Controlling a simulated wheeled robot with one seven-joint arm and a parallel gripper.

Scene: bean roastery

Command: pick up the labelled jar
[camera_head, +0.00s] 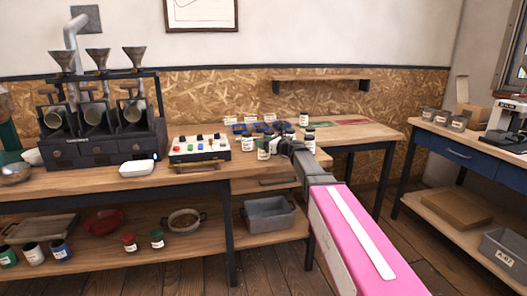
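Several small jars with pale labels stand on the bench near my gripper (287,147). One labelled jar (263,149) is just left of the gripper, and another dark-lidded jar (309,140) is just right of it. A further jar (304,119) stands behind, near the wall. Which one is the task's jar I cannot tell. My pink arm reaches in from the lower right, and its dark gripper end is small and partly merges with the jars behind it. I cannot see whether the fingers are open or touching a jar.
A control box (200,148) with coloured buttons and a white dish (137,168) are on the bench (90,185) to the left. A roaster with funnels (103,125) stands behind. The lower shelf (180,243) holds jars, bowls and a grey bin (270,215). A blue-drawer table (470,160) is right.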

